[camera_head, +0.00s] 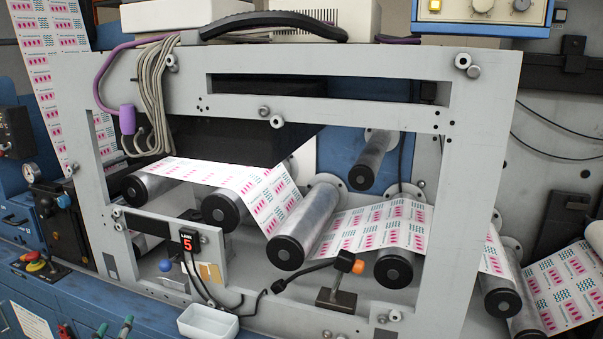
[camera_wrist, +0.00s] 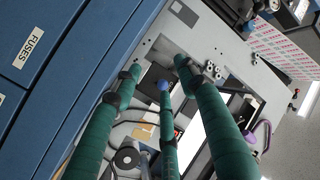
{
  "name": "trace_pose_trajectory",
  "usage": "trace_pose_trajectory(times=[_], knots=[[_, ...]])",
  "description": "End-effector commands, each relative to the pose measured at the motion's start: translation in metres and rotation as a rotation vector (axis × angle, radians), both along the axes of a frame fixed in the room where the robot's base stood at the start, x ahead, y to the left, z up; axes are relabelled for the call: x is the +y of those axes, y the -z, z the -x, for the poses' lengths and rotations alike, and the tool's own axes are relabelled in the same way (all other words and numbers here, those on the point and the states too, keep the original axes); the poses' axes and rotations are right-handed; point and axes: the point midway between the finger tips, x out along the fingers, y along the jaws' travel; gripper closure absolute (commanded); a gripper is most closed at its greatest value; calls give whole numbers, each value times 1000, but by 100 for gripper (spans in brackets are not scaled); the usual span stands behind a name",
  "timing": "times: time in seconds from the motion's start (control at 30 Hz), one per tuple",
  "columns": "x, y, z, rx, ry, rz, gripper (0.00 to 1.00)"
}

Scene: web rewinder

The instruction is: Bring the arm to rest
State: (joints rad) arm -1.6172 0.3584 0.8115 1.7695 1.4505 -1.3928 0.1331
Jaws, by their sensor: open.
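My gripper (camera_wrist: 160,73) shows in the wrist view as long green-wrapped fingers with dark bands. Its fingers are spread apart and open, and I see nothing held between them. Beyond the fingertips is the grey frame of the rewinder, with a blue ball knob (camera_wrist: 163,85) near the middle finger's tip; I cannot tell the gap. In the head view the rewinder's grey frame (camera_head: 475,150) fills most of the picture. I cannot make out my arm there with certainty.
A printed web (camera_head: 375,222) runs over several rollers (camera_head: 310,225). A white tray (camera_head: 207,322) and an orange-capped sensor stand (camera_head: 338,298) are low in front. Grey cables (camera_head: 150,100) hang at upper left. Blue cabinet panels (camera_wrist: 62,50) lie left in the wrist view.

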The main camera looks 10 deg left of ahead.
Motion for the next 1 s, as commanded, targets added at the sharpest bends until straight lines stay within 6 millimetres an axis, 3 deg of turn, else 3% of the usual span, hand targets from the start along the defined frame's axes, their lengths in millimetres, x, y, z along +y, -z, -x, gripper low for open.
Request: trace_pose_trajectory(times=[0.03,0.5,0.77,1.0], knots=[[5,17,-3,19,-22,-7,59],[36,112,-14,228,-240,-45,59],[36,167,-10,348,-351,-33,59],[23,216,1,456,-441,-2,59]])
